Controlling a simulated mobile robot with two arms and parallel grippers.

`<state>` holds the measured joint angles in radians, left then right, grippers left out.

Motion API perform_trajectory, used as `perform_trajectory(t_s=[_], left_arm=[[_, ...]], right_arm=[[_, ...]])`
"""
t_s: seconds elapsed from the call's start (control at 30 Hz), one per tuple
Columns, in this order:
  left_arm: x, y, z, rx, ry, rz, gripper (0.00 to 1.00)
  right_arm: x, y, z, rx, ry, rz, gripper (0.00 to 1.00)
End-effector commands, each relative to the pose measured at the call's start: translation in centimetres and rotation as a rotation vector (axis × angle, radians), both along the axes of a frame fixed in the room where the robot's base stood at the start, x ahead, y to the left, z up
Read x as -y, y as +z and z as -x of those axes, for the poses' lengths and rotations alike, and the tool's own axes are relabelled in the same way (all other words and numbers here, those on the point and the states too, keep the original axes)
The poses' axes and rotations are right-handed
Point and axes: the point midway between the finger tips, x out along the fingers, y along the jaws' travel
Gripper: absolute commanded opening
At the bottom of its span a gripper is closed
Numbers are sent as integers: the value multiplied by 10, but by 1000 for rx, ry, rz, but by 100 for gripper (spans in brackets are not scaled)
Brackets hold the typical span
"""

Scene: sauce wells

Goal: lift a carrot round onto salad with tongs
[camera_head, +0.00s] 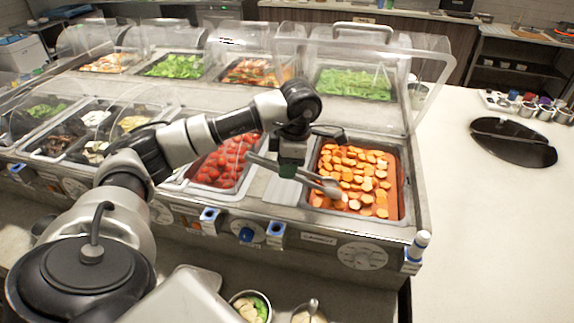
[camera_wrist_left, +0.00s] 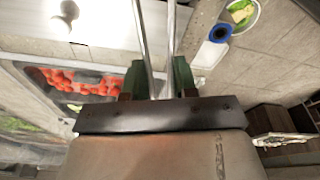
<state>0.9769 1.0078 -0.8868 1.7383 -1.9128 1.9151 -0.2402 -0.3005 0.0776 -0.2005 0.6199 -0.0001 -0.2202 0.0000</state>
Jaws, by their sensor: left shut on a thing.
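My left gripper (camera_head: 289,166) is shut on metal tongs (camera_head: 325,186). The tongs lie slanted across the front-left corner of the carrot well, their tips near its left edge. I cannot tell whether the tips touch a carrot. Orange carrot rounds (camera_head: 362,182) fill the well. In the left wrist view the tong arms (camera_wrist_left: 157,45) run up from between the green fingers of the left gripper (camera_wrist_left: 157,80). A small bowl (camera_head: 236,296) with green salad and pale pieces (camera_head: 254,306) stands at the bottom; it also shows in the left wrist view (camera_wrist_left: 240,14). My right gripper is not visible.
A tomato well (camera_head: 222,163) lies left of the carrots. Lettuce (camera_head: 355,84) sits behind under a clear guard (camera_head: 395,60). Blue-rimmed holders (camera_head: 275,230) line the front edge. Another bowl (camera_head: 308,316) is partly cut off. The right counter (camera_head: 480,220) has free room.

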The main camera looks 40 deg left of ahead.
Motion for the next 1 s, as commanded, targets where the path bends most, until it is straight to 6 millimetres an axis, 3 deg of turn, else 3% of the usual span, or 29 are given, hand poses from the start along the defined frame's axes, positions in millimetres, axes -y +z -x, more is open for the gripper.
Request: perform_trajectory(t_s=[0.1,0.8,1.0], left_arm=[[0,19,0,3,0,0,0],[0,104,0,2,0,1,0],[0,113,0,0,0,0,0]], right_arm=[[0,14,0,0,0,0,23],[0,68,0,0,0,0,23],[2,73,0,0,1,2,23]])
